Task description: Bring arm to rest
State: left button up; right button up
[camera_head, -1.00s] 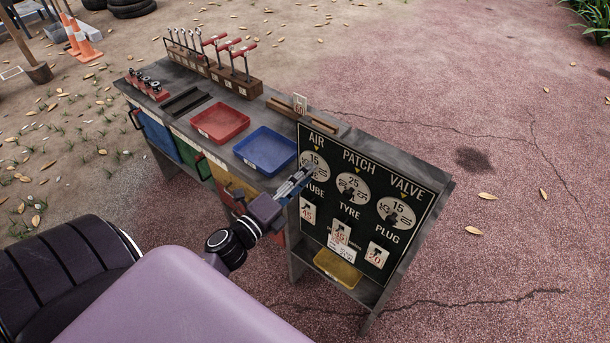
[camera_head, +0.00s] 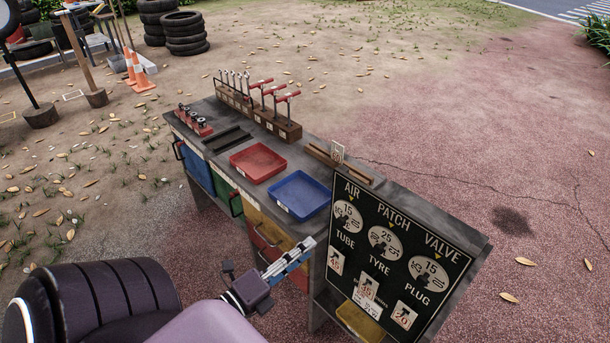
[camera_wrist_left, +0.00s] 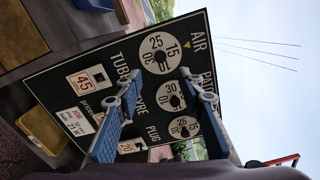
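My left gripper (camera_head: 300,254) is in front of the workbench, just left of the black price board (camera_head: 385,255). Its two blue-padded fingers stand apart with nothing between them in the left wrist view (camera_wrist_left: 163,115). The board carries the words AIR, PATCH and VALVE, three round dials and number cards. In the left wrist view the board (camera_wrist_left: 130,75) lies beyond the fingers, and I see no contact with it. My right gripper is in neither view.
The workbench (camera_head: 232,140) carries a red tray (camera_head: 257,162), a blue tray (camera_head: 299,195) and a rack of red-handled tools (camera_head: 270,116). A yellow tray (camera_head: 358,322) sits low under the board. Open ground lies to the right; traffic cones (camera_head: 140,72) stand far left.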

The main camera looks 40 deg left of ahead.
pick_arm(q)
jog(key=s+d+f+n+g+y, duration=0.15)
jog(key=f+n, duration=0.25)
jog(key=f, duration=0.6)
jog(key=s+d+f+n+g, duration=0.1)
jog(key=s+f+n+g, duration=0.2)
jog(key=f, duration=0.7)
jog(key=s+d+f+n+g, duration=0.1)
jog(key=f+n+g, duration=0.3)
jog(key=f, duration=0.7)
jog(key=s+d+f+n+g, duration=0.3)
jog(key=s+f+n+g, duration=0.1)
jog(key=s+f, duration=0.6)
jog(key=s+d+f+n+g, duration=0.3)
jog(key=s+f, duration=0.7)
jog(key=s, duration=0.6)
jog(key=shift+s+d+f+n+g, duration=0.15)
jog(key=shift+f+n+g, duration=0.05)
jog(key=shift+n+g, duration=0.6)
